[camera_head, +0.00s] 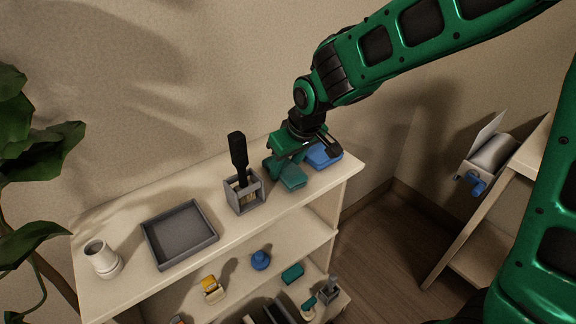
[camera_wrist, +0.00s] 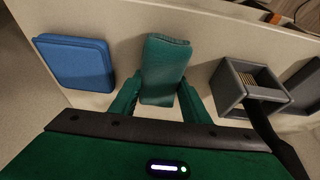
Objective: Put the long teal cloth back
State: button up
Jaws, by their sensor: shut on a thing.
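The long teal cloth (camera_wrist: 164,72) is a folded, elongated pad. It lies between the two fingers of my gripper (camera_wrist: 160,104), which is shut on it. In the head view the cloth (camera_head: 292,177) shows below my gripper (camera_head: 284,166), over the top of the shelf unit near its right end. I cannot tell whether the cloth touches the shelf top. The far side of the cloth is partly hidden by the gripper in the head view.
A blue folded cloth (camera_head: 322,156) lies right of my gripper. A grey holder (camera_head: 244,197) with a dark-handled tool, a grey tray (camera_head: 180,236) and a white cup (camera_head: 101,257) stand leftward on the shelf top (camera_head: 226,236). Lower shelves hold a blue knob-like item (camera_head: 260,260) and a small teal block (camera_head: 292,273).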

jog(key=shift+f, duration=0.2)
jog(key=o, duration=0.9)
jog(key=shift+o, duration=0.2)
jog(key=v, duration=1.2)
jog(key=shift+d, duration=0.1)
